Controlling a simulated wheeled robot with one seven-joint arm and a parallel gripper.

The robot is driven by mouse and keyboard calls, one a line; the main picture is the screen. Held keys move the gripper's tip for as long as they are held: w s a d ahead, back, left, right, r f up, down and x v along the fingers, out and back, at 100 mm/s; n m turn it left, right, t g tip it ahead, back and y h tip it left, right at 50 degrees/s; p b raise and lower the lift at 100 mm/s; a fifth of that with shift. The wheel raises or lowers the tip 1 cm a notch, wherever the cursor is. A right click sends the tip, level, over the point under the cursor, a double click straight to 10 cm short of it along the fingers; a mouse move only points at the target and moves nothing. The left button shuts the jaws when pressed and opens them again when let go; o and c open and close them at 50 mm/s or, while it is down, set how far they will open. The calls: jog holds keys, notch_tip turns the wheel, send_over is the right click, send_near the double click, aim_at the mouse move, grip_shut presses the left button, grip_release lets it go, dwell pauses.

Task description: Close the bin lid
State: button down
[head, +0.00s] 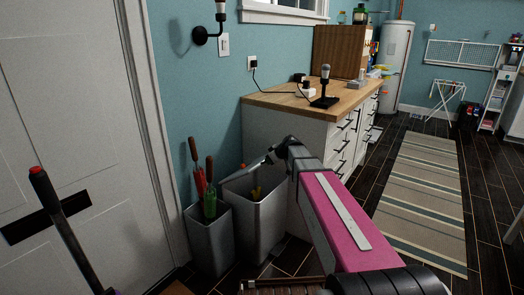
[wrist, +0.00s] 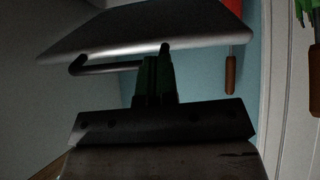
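The grey bin (head: 257,222) stands on the floor left of the wooden-topped cabinet. Its lid (head: 246,171) is raised and tilted over the opening, with yellowish items visible inside. My gripper (head: 272,155) is at the upper right end of the lid, at the end of my pink arm. In the wrist view the lid (wrist: 150,32) is a smooth metal panel just beyond the gripper (wrist: 157,66). A thin bent bar (wrist: 100,68) lies beneath the panel, at the gripper's tip. The dark fingers sit close together; whether they grip the bar is hidden.
The cabinet (head: 309,130) is close on the right. A white door (head: 70,120) is at far left. The striped rug (head: 425,200) lies on open floor.

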jog(key=s+d+f+t+y, duration=0.1)
jog(key=s+d+f, duration=0.1)
jog(key=f, duration=0.7)
jog(key=s+d+f+t+y, duration=0.1)
jog(key=s+d+f+y, duration=0.1)
jog(key=f, duration=0.7)
jog(key=shift+d+f+t, duration=0.3)
jog(key=shift+d+f, duration=0.05)
jog(key=shift+d, duration=0.25)
jog(key=shift+s+d, duration=0.1)
